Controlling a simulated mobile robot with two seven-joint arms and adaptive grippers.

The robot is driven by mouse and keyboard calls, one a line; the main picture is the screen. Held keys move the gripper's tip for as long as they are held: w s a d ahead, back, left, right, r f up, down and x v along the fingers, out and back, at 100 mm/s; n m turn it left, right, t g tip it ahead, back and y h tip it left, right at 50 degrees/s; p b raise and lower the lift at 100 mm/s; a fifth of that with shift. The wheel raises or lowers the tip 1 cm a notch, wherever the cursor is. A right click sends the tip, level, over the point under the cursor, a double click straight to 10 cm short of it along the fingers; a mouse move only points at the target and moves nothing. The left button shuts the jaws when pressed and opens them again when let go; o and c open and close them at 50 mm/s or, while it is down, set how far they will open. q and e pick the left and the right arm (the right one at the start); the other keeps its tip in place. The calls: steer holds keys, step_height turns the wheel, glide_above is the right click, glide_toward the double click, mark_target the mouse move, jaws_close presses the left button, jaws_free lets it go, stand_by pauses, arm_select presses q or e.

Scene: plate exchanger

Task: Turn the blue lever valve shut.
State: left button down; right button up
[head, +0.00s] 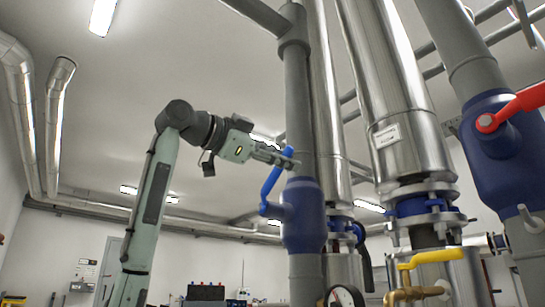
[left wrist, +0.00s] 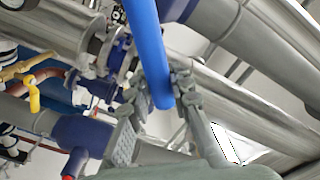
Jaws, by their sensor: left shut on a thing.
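The blue lever (head: 270,184) sits on a blue valve body (head: 303,215) on a grey vertical pipe in the head view. The lever slants up and to the right from its pivot at the valve's left side. My left gripper (head: 290,160) reaches in from the left and is shut at the lever's upper end. In the left wrist view the blue lever (left wrist: 146,45) comes down from the top, and its end lies between the two fingers of my left gripper (left wrist: 162,98). My right gripper does not show.
A red lever (head: 515,107) on another blue valve (head: 497,150) stands at the right. A yellow lever (head: 430,257), a pressure gauge (head: 343,297) and flanged metal pipes (head: 385,90) are right of the blue valve.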

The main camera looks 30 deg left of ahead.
arm_select(q)
step_height(320, 180, down, 8)
steer(key=s+d+m, duration=0.1)
steer(key=d+m, duration=0.2)
steer(key=m, duration=0.5)
steer(key=shift+f+p, duration=0.2)
steer(key=shift+p, duration=0.1)
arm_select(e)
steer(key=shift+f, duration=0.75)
arm_select(q)
steer(key=shift+f, duration=0.1)
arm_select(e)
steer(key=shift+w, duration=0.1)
arm_select(q)
steer(key=c, duration=1.5)
jaws_free()
steer(key=shift+s+a, duration=0.1)
steer(key=shift+o, duration=0.8)
steer(key=shift+r, duration=0.2)
steer(key=v, duration=1.2)
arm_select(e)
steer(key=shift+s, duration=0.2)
